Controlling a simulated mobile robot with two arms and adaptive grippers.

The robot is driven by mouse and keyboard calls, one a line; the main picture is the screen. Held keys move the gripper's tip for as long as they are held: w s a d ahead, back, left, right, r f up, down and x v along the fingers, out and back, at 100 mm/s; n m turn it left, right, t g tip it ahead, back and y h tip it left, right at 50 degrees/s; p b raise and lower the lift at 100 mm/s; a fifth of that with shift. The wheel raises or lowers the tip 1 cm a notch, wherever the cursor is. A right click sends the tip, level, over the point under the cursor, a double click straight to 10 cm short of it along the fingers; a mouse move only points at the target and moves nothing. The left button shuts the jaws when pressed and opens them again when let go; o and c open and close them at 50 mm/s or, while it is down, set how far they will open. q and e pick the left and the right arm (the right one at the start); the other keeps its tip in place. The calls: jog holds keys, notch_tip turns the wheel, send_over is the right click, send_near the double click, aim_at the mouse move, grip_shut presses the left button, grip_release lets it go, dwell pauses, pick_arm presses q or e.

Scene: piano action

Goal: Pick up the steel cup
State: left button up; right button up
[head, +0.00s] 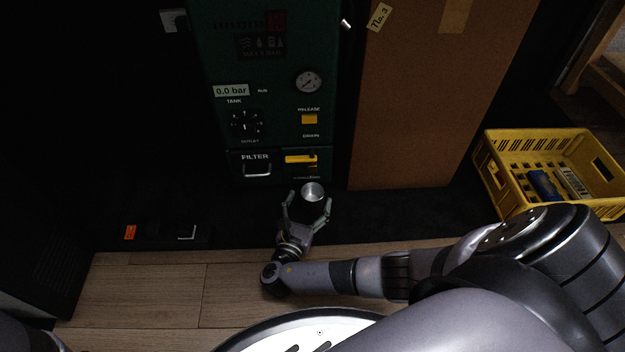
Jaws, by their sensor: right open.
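The steel cup (312,191) is a small, shiny, round metal cup seen from above. It is in front of the dark green machine (280,95), over the dark floor strip. My right gripper (309,199) is open, with one finger on each side of the cup. A gap to the fingers seems to show on both sides, and I cannot tell whether either touches it. My left gripper is not in view.
A tall brown cardboard box (420,100) stands right of the machine. A yellow crate (497,168) with several items is at the right. A small orange tag (130,232) is at the lower left. Wooden floor (160,290) lies in front.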

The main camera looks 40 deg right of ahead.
jog(key=b+x, duration=0.1)
jog(key=x, duration=0.1)
jog(key=shift+w+d+f, duration=0.2)
jog(key=shift+d, duration=0.05)
jog(key=shift+w+d+r, duration=0.15)
jog(key=shift+w+d, duration=0.05)
jog(key=shift+d, duration=0.05)
jog(key=c, duration=1.3)
jog(key=shift+r, duration=0.2)
